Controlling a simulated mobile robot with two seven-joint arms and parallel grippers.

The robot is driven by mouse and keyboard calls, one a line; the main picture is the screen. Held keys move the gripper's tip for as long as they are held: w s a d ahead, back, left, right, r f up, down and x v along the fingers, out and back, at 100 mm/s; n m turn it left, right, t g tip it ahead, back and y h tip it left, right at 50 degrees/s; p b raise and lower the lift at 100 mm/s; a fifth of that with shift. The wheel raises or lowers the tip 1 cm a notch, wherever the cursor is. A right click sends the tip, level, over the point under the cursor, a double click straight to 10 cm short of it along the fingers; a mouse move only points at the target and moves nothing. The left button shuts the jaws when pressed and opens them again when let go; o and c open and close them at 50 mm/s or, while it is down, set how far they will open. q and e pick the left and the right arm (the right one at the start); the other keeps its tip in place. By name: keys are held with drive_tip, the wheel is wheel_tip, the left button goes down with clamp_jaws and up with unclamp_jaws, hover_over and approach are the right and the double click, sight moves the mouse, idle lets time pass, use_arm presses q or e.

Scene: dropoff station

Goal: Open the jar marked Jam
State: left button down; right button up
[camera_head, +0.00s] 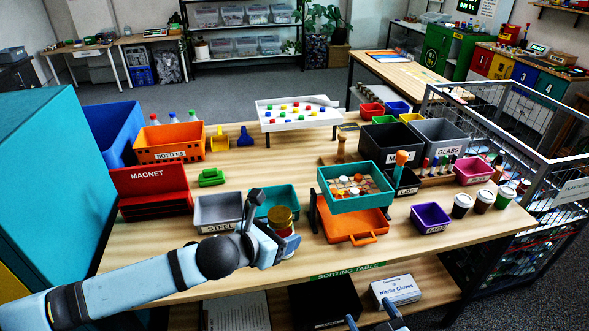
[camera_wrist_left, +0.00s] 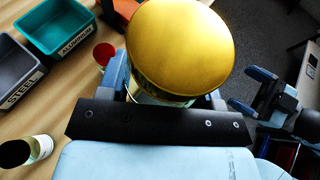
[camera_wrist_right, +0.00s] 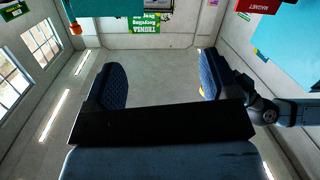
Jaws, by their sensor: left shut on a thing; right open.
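A jar with a wide gold lid (camera_head: 281,216) is held near the front edge of the sorting table in the head view. The gold lid (camera_wrist_left: 180,45) fills the top of the left wrist view and hides most of the jar below it. No Jam marking is readable. My left gripper (camera_head: 279,241) is shut around the jar body, below the lid. My right gripper (camera_head: 378,320) is low at the bottom edge of the head view, apart from the jar. Its fingers (camera_wrist_right: 160,84) are open and empty in the right wrist view.
Steel bin (camera_head: 219,210) and a teal bin (camera_head: 279,198) stand just behind the jar. An orange tray (camera_head: 352,226) is to its right, with a purple bin (camera_head: 430,217) further right. A red-topped item (camera_wrist_left: 104,53) stands near the jar.

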drive_tip(key=w+a+r+n+g+y, duration=0.3)
drive_tip(key=a+r+n+y, duration=0.3)
drive_tip(key=r+n, duration=0.3)
drive_tip(key=w+a+r+n+g+y, duration=0.3)
drive_tip(key=a+r+n+y, duration=0.3)
drive_tip(key=r, duration=0.5)
drive_tip(key=w+a+r+n+g+y, duration=0.25)
drive_tip(key=a+r+n+y, duration=0.25)
drive_tip(key=r+n, duration=0.45)
drive_tip(key=s+a+r+n+g+h, duration=0.4)
drive_tip(key=a+n+g, duration=0.3)
drive_tip(key=n+g, duration=0.4)
drive_tip(key=n+t+h, duration=0.5)
drive_tip(key=n+h, duration=0.4)
drive_tip(key=h, duration=0.7)
approach(278, 215)
drive_tip(key=shift+m, duration=0.25)
drive_tip(key=x, duration=0.8)
drive_tip(key=shift+w+a+f, duration=0.1)
drive_tip(key=shift+f, duration=0.25)
